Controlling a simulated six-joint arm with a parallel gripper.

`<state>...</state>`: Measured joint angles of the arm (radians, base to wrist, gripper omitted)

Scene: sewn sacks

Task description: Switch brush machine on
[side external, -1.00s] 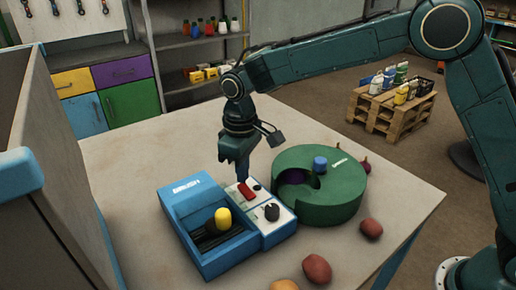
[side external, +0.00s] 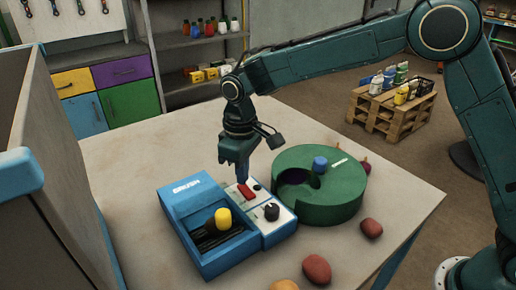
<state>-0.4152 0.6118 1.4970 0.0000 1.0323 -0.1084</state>
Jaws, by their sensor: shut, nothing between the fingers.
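The blue brush machine (side external: 188,204) stands on the table, with "BRUSH" lettered on its top. A yellow-topped piece (side external: 223,217) stands in its dark open bay. Its white control panel (side external: 272,225) on the right side carries a red switch (side external: 246,191), a black knob (side external: 271,211) and a small dark button near the back. My gripper (side external: 242,180) is shut and empty, pointing down just above the back end of the panel, by the red switch. I cannot tell whether its tips touch the switch.
A round green machine (side external: 325,205) with a blue knob (side external: 320,163) stands close on the right. Potato-like items (side external: 317,268) lie at the front right. A tall blue-edged box (side external: 40,190) stands at the left. The table's back left is clear.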

